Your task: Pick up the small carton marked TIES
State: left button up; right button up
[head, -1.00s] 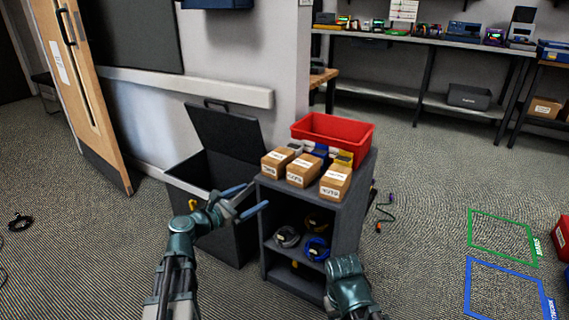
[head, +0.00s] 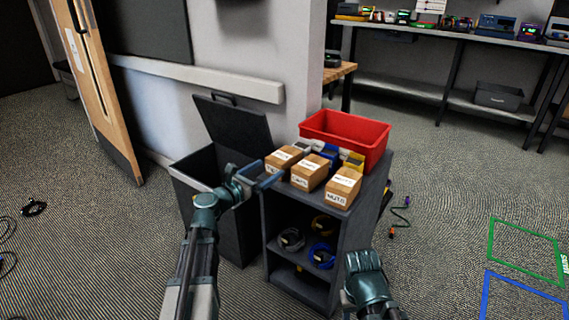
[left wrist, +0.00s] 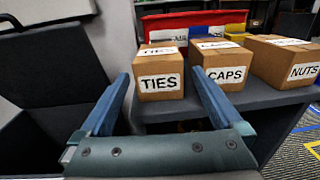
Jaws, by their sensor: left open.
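The small brown TIES carton (head: 284,157) is the leftmost of three cartons along the front of the dark shelf unit's top. Its white TIES label faces me in the left wrist view (left wrist: 160,84). My left gripper (head: 270,172) is open, just in front of and left of this carton. In the left wrist view the blue fingers (left wrist: 160,78) point at the carton, one toward each side, with nothing held between them. My right arm shows at the bottom; its jaws are not visible.
The CAPS carton (head: 309,172) stands close right of TIES, then the NUTS carton (head: 343,187). Small blue, grey and yellow items and a red bin (head: 346,138) are behind. An open-lidded dark bin (head: 191,180) stands left of the shelf unit (head: 290,215).

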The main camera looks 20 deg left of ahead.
aim_at(273, 165)
pick_arm(q)
jog(key=shift+x, duration=2.1)
jog(key=x, duration=0.5)
jog(key=shift+w+a+f, duration=0.1)
jog(key=shift+a, duration=0.05)
jog(key=c, duration=1.2)
notch_tip(273, 165, up, 10)
jog(key=p, duration=1)
